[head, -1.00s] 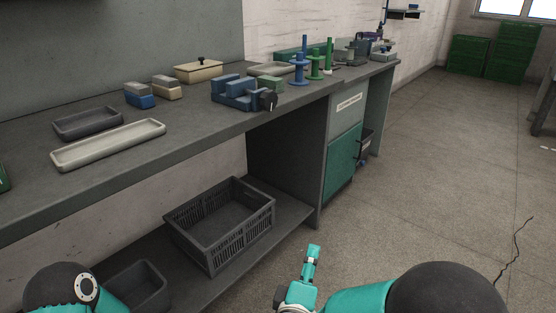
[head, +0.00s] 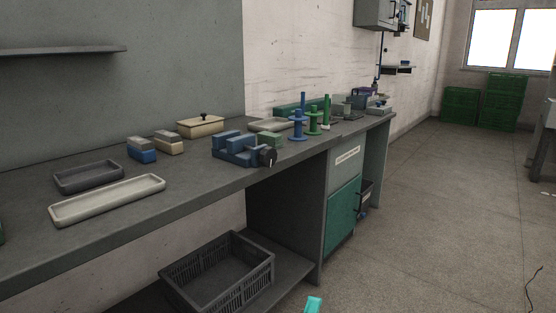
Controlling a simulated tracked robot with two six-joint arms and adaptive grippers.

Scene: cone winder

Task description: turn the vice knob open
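The blue vice (head: 236,149) sits on the grey workbench (head: 110,238), near its front edge. Its black knob (head: 268,156) is at the right end and faces the front of the bench. The gap between the vice jaws cannot be judged well from here. A small teal piece of one of my arms (head: 313,305) shows at the bottom edge, well below and apart from the vice. No gripper fingers can be made out in the head view.
A dark crate (head: 217,275) is below.

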